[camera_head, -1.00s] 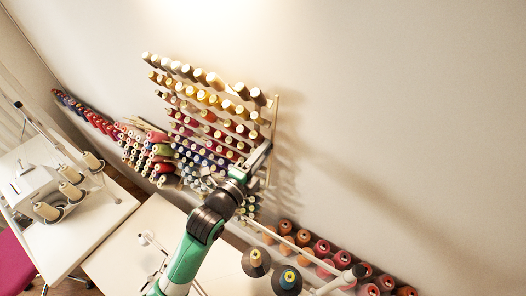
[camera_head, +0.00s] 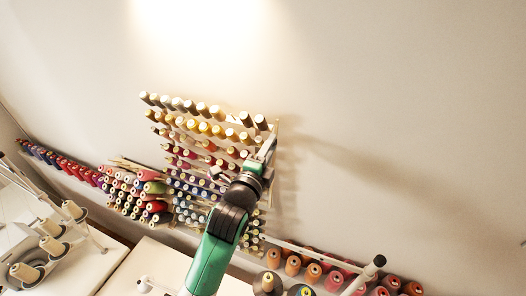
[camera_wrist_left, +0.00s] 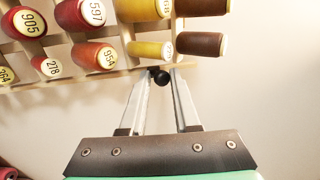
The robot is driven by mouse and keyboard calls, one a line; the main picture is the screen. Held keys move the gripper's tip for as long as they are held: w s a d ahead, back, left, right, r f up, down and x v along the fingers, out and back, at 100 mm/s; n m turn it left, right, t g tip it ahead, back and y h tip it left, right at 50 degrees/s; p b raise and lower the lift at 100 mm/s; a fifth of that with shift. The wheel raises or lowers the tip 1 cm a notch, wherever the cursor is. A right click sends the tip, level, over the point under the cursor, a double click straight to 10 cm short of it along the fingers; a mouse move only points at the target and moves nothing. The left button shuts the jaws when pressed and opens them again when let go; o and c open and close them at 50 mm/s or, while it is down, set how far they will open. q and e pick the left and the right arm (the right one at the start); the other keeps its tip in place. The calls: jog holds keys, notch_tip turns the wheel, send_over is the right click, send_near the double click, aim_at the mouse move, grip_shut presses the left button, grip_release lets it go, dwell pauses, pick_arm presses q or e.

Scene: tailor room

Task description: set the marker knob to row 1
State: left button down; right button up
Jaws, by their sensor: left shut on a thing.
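The marker knob (camera_wrist_left: 159,76) is a small black ball between the fingertips of my left gripper in the left wrist view. My left gripper (camera_wrist_left: 160,80) is shut on it. In the head view my left gripper (camera_head: 269,147) is at the right edge of the thread rack (camera_head: 277,128), near its upper rows. The knob is too small and covered to make out there. The wrist view shows a pale rack rail (camera_wrist_left: 122,66) just beyond the fingertips. I cannot read row marks. My right gripper is not in view.
Spools fill the rack beside the gripper, with brown (camera_wrist_left: 202,44) and yellow (camera_wrist_left: 150,50) ones closest in the wrist view. Orange and red cones (camera_head: 313,271) stand low at the right. White tables (camera_head: 150,262) lie below. The wall right of the rack is bare.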

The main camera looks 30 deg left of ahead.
pick_arm(q)
jog(key=c, duration=0.8)
grip_release()
jog(key=shift+o, duration=0.2)
jog(key=s, duration=1.1)
jog(key=shift+s+d+b, duration=0.3)
jog(key=shift+d, duration=0.1)
